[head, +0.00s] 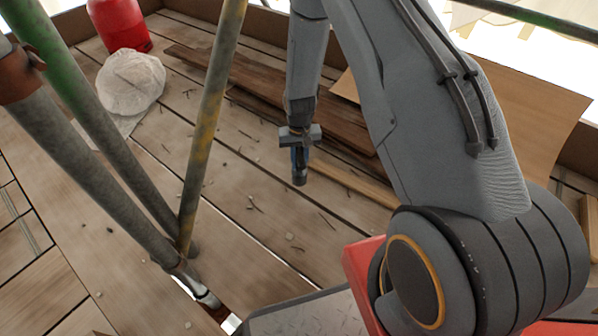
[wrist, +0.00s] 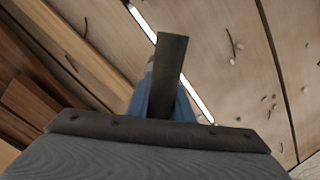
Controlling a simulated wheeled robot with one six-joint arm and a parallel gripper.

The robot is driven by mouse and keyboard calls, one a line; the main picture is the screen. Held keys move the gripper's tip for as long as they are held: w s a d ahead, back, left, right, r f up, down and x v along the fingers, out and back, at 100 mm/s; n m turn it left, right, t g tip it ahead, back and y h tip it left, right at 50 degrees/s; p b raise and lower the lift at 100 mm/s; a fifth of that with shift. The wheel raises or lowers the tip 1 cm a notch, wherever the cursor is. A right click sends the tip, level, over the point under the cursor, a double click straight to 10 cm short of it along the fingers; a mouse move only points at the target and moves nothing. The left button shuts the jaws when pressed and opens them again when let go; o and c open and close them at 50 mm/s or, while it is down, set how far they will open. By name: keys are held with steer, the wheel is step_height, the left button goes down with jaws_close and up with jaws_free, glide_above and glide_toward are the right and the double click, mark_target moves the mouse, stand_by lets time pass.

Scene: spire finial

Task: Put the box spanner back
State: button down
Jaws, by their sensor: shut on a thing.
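My gripper (head: 300,138) hangs over the plank deck near the middle of the head view. The spanner's end appears clear of the boards, though the height is hard to judge. I cannot make out a place where the spanner belongs.
Scaffold poles (head: 207,120) rise at the left. A red container (head: 118,25) and a whitish sack (head: 131,80) stand at the back left. Dark boards (head: 260,90) lie behind the gripper. Nails and chips litter the otherwise open deck (head: 262,190). An opening shows near the pole foot.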

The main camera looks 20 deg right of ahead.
mark_target(299, 148)
step_height(299, 148, down, 4)
steer(key=shift+f+b, duration=0.1)
steer(key=shift+b, duration=0.8)
steer(key=shift+f, duration=0.1)
steer(key=c, duration=1.6)
jaws_free()
steer(key=shift+o, duration=0.2)
step_height(299, 148, up, 12)
steer(key=p, duration=0.5)
steer(key=shift+p, duration=0.35)
